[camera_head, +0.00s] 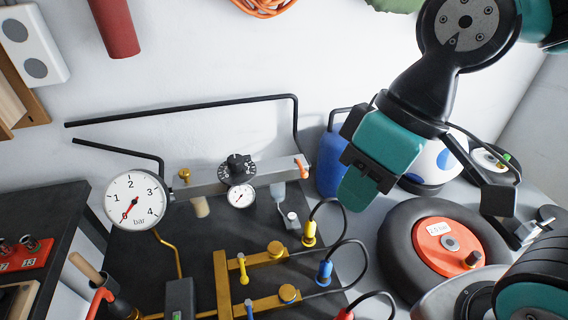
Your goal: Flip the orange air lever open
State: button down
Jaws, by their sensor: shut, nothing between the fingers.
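A small orange lever (302,168) sits at the right end of the grey metal bar behind the dark panel. It is small in the picture, and I cannot tell its exact angle. My gripper (358,190) hangs from the upper right, to the right of the lever and apart from it. Its teal fingers are closed together with nothing between them. A round black regulator knob (237,166) and a small dial (241,196) sit on the same bar. A large bar gauge (135,201) stands at the left with its red needle pointing lower left.
Brass pipes with a yellow lever (242,268) and hose fittings (325,271) lie in front. A blue container (333,165) stands behind my gripper. A black wheel (400,240) with a red hub lies at the right. A bent black rail (200,107) runs along the wall.

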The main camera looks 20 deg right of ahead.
aim_at(303, 167)
jog(key=shift+w, duration=0.1)
jog(key=w+d+f+n+y, duration=0.1)
jog(key=w+d+f+n, duration=0.1)
jog(key=w, duration=0.6)
jog(key=w+d+f+n+b, duration=0.1)
jog(key=w+d+n, duration=0.4)
jog(key=w, duration=0.3)
jog(key=w+d+f+n+y+b, duration=0.1)
jog(key=w+d+n, duration=0.3)
jog(key=w, duration=0.4)
jog(key=shift+w+d+f+y, duration=0.3)
jog(key=shift+d+f, duration=0.05)
jog(key=shift+f, duration=0.45)
jog(key=p+x, duration=0.4)
jog(key=x, duration=1)
